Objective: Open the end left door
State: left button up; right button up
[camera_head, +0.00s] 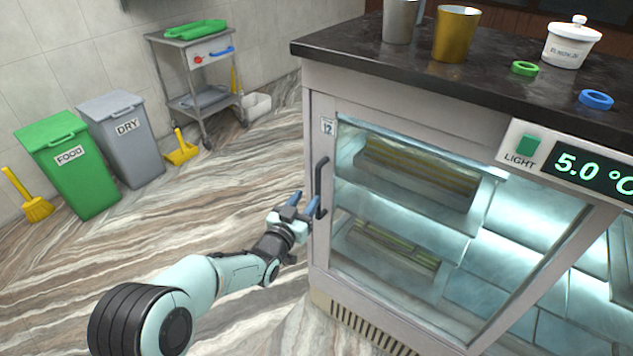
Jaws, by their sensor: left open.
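The end left door (331,235) of the counter is a glass door in a pale frame, and it appears shut. Its dark vertical handle (320,187) is on the door's left side. My left gripper (303,204) is open, with blue-grey fingertips at the lower part of the handle. I cannot tell whether the fingers touch the handle or straddle it. Behind the glass are shelves with trays (421,185) of sweets. My right gripper is not in view.
The dark countertop (480,95) holds a steel cup (401,20), a gold cup (456,34), a white lidded jar (570,45), a green ring (524,68) and a blue ring (595,99). Bins (68,165) and a trolley (195,75) stand at the back left.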

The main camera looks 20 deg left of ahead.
aim_at(317, 184)
pick_arm(q)
jog(key=w, duration=0.5)
jog(key=w+d, duration=0.1)
jog(key=w, duration=0.2)
jog(key=shift+w+d+b, duration=0.1)
jog(key=shift+w+b, duration=0.15)
jog(key=shift+b, duration=0.15)
grip_shut()
